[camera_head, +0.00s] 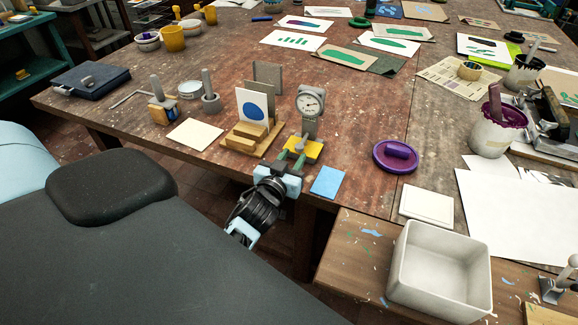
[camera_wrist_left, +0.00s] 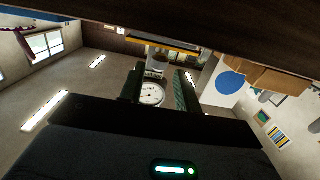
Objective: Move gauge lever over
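The gauge (camera_head: 311,102) has a round white dial on a grey stand with a yellow base (camera_head: 316,151). It stands near the table's front edge. A small grey lever (camera_head: 299,143) shows low on its front, partly hidden by my gripper. My left gripper (camera_head: 291,157) is just in front of the gauge, its two green fingers apart and pointing at the lever. In the left wrist view the dial (camera_wrist_left: 152,93) shows between the parted fingers; I cannot tell whether either finger touches the lever. My right gripper is not in view.
A wooden stand with a blue-dot card (camera_head: 254,106) is close on the left of the gauge. A blue sheet (camera_head: 328,182) lies right of my gripper. Bare table lies behind the gauge.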

